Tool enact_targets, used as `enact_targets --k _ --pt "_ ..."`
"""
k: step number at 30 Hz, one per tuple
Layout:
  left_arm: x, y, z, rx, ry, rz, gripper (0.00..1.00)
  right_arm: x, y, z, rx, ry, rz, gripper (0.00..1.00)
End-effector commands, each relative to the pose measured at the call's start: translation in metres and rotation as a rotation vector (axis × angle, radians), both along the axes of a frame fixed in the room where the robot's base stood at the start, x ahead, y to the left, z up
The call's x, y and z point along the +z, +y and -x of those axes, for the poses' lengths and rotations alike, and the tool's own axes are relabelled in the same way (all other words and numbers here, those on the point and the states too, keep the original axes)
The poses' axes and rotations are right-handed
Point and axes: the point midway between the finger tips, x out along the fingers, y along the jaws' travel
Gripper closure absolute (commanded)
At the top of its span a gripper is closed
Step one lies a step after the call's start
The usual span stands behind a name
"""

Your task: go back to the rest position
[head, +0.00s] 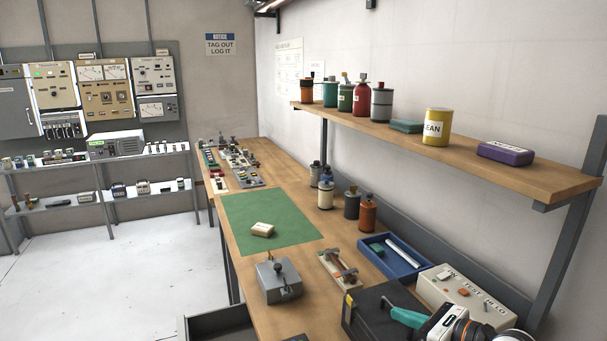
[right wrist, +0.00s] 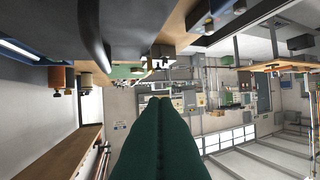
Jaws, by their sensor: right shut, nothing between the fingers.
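My right gripper (head: 396,312) is low at the right of the head view, its teal fingers over or beside a black case (head: 372,306) on the workbench. I cannot tell whether they touch the case. In the right wrist view the green fingers (right wrist: 158,104) are together, with nothing seen between them. My left gripper is not in view.
The wooden workbench (head: 240,180) carries a green mat (head: 270,212) with a small cream block (head: 262,230), a grey switch box (head: 279,279), a blue tray (head: 405,264) and a white switch panel (head: 466,297). A shelf (head: 480,164) overhangs it. Open floor (head: 130,270) lies left.

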Motion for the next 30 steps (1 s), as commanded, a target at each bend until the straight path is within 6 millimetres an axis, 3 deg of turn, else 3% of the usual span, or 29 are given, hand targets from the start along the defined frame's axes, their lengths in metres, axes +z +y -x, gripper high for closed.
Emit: enact_targets --k 1,3,5,7,10,14,16,18,21,25,26,30 --pt "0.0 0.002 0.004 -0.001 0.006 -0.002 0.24 0.009 0.021 0.011 0.004 0.006 -0.175 1.0" --pt "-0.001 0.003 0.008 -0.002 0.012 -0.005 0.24 0.03 0.038 0.024 -0.021 0.019 -0.459 1.0" --pt "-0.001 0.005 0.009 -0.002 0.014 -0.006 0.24 0.048 0.04 0.033 -0.077 0.045 -0.732 1.0" --pt "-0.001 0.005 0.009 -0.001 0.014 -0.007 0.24 0.06 0.028 0.041 -0.18 0.093 -1.047 1.0" --pt "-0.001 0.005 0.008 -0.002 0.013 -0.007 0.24 0.052 -0.006 0.051 -0.395 0.19 -1.464 1.0" --pt "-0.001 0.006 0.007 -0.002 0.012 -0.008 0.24 -0.005 -0.051 0.078 -0.789 0.363 -1.924 1.0" --pt "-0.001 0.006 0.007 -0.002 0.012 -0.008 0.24 -0.048 -0.065 0.104 -1.047 0.475 -2.112 1.0" --pt "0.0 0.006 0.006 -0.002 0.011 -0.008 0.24 -0.086 -0.068 0.133 -1.285 0.579 -2.235 1.0" --pt "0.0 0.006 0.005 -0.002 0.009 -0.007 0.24 -0.125 -0.062 0.172 -1.562 0.703 -2.32 1.0" --pt "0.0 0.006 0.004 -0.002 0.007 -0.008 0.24 -0.156 -0.048 0.217 -1.85 0.839 -2.349 1.0" --pt "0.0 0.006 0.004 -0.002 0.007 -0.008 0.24 -0.161 -0.044 0.227 1.9 -0.864 2.338 1.0" --pt "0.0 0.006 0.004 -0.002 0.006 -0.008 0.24 -0.178 -0.026 0.269 1.928 -0.888 2.068 1.0"
